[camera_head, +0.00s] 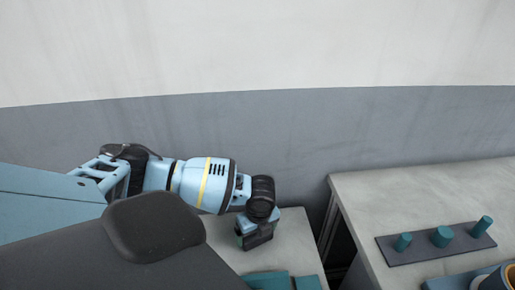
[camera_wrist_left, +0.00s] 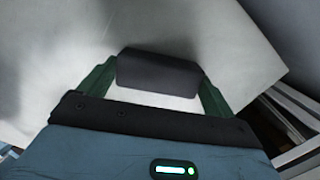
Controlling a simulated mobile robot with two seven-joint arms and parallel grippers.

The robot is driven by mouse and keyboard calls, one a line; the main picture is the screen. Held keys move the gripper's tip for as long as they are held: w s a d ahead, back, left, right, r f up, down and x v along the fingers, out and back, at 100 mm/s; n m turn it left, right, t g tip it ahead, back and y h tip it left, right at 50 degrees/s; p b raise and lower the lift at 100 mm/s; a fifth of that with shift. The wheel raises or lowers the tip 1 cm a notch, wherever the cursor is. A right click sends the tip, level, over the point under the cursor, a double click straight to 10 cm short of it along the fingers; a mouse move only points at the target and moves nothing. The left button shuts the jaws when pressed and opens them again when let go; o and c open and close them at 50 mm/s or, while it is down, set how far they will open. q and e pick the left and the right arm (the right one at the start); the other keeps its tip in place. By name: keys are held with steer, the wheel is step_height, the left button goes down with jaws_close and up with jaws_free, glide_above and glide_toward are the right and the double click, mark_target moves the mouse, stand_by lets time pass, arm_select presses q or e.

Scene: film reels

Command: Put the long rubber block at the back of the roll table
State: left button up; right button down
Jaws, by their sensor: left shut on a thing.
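My left gripper (camera_head: 256,240) is over the pale grey table top (camera_head: 228,250) in the middle of the head view, near the back wall. In the left wrist view, the green fingers of my left gripper (camera_wrist_left: 155,92) are shut on a dark grey rubber block (camera_wrist_left: 158,73). The block lies crosswise between the fingertips, with a pale surface beyond it. I cannot tell whether the block touches that surface. In the head view the block cannot be made out clearly at the gripper. My right gripper is not in view.
Teal pieces (camera_head: 268,281) are at the near side of the middle table. A separate grey table (camera_head: 370,195) stands to the right, across a gap. It bears a dark plate (camera_head: 405,256) with three teal pegs. A round brown-faced object (camera_head: 509,276) is cut off at lower right.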

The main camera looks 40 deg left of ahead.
arm_select(q)
steer(key=shift+f, duration=0.1)
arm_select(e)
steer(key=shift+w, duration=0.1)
arm_select(q)
steer(key=shift+f, duration=0.2)
steer(key=o, duration=0.8)
steer(key=shift+r, duration=0.15)
step_height(320, 180, up, 12)
steer(key=d+p, duration=0.1)
steer(key=shift+s+d+p, duration=0.15)
steer(key=shift+s+p, duration=0.1)
steer(key=shift+p, duration=0.05)
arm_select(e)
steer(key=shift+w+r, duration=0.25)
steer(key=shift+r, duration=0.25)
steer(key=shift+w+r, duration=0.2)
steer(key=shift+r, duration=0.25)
